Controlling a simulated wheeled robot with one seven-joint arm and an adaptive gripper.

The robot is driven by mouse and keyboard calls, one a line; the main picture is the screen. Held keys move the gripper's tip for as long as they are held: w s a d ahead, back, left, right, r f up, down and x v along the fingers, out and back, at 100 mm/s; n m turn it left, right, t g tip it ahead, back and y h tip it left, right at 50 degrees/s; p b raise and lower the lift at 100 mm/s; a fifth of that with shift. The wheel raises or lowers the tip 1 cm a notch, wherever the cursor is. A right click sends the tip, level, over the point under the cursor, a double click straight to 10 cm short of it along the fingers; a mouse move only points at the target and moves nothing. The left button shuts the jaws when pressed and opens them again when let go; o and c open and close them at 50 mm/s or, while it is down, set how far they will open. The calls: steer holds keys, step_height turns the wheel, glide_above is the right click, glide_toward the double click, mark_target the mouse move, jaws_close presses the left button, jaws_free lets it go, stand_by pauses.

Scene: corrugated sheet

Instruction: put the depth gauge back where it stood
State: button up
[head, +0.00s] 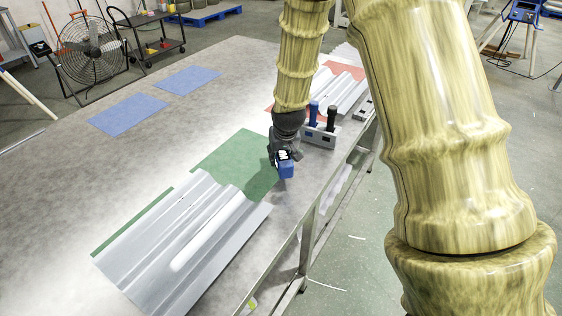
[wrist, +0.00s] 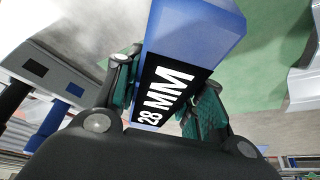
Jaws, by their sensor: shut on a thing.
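My gripper (head: 284,156) is shut on a blue block (head: 286,171) with a black label. In the wrist view the block (wrist: 200,35) reads "28 MM" and sits between the two fingers (wrist: 168,95); I take it as the depth gauge. It is over the table near its right edge, just off the green mat; I cannot tell whether it touches the table. A grey holder (head: 321,139) stands beyond it to the right, with a blue handle (head: 314,111) and a black handle (head: 332,117) upright in it. The holder (wrist: 62,66) shows black and blue squares on its side.
A grey corrugated sheet (head: 165,250) lies partly on the green mat (head: 240,160) in front. Another sheet (head: 340,88) lies on a red mat (head: 327,76) behind the holder. Two blue mats (head: 128,115) lie at the far left. The table's middle (head: 130,165) is clear.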

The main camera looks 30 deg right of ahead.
steer(key=shift+f+p, duration=0.3)
steer(key=shift+f, duration=1.3)
steer(key=shift+f, duration=0.35)
steer(key=shift+f, duration=0.25)
steer(key=o, duration=1.3)
steer(key=shift+r, duration=0.6)
steer(key=b+v, duration=0.1)
steer(key=v, duration=1.1)
